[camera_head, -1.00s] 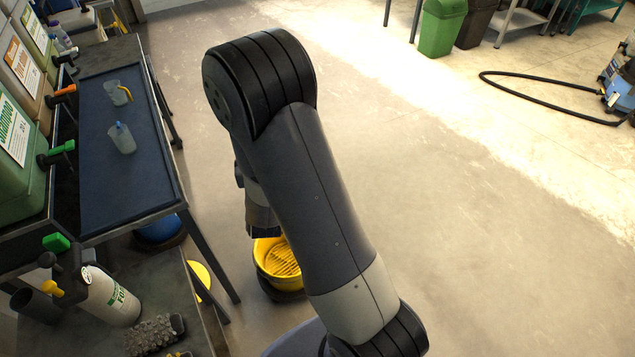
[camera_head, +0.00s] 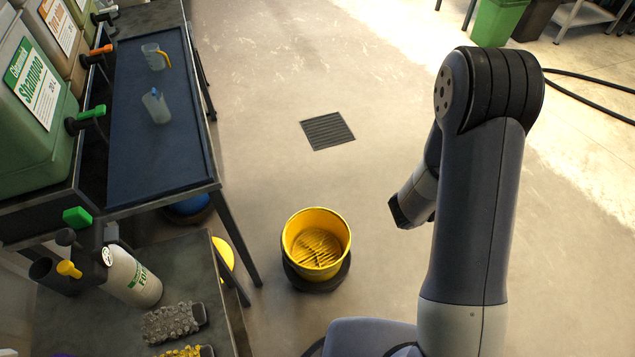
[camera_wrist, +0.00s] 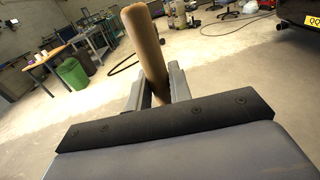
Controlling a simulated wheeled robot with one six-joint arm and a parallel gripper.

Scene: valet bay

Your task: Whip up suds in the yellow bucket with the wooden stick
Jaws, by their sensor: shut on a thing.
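The yellow bucket (camera_head: 338,227) stands on a dark round base on the floor in the head view. A yellow slotted grate shows inside it; I cannot tell whether there is liquid. The fingers and the stick are hidden there behind my arm.
A dark bench (camera_head: 152,185) with two jugs (camera_head: 156,106) and shampoo containers (camera_head: 32,85) stands at the left. A lower table (camera_head: 185,275) holds a foam bottle (camera_head: 135,280) and a scrubby mitt (camera_head: 173,322). Open floor with a drain grate (camera_head: 327,131) lies behind the bucket.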

